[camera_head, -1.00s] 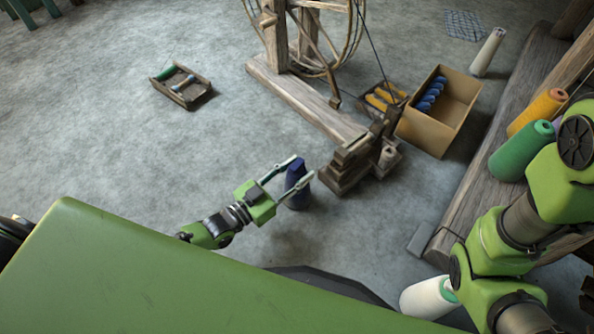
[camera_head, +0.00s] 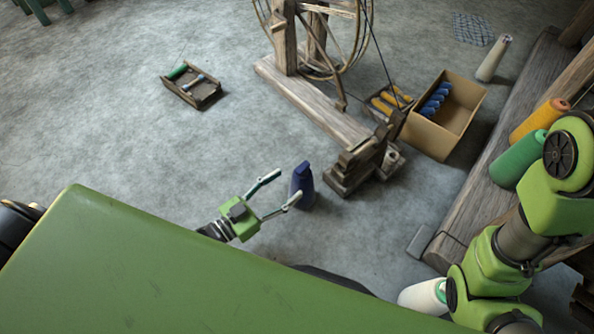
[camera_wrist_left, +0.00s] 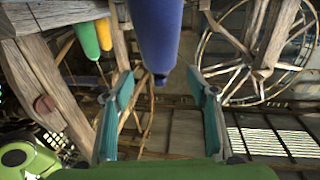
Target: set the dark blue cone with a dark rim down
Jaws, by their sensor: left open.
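The dark blue cone (camera_head: 302,188) stands upright on the grey floor in the head view, left of the wooden block at the spinning wheel's foot. My left gripper (camera_head: 286,186) is open, with its fingers pointing at the cone and its tips just short of it. In the left wrist view the cone (camera_wrist_left: 157,35) shows at the top centre, beyond the two spread teal fingers (camera_wrist_left: 165,85), with clear space between them. The cone's dark rim is hard to make out. My right arm shows at the right, but its gripper is out of view.
The spinning wheel base (camera_head: 310,100) and a cardboard box (camera_head: 435,135) with blue cones stand behind to the right. A small wooden tray (camera_head: 200,97) lies at the back left. A white cone (camera_head: 422,297) is at the front right. Floor left of the cone is clear.

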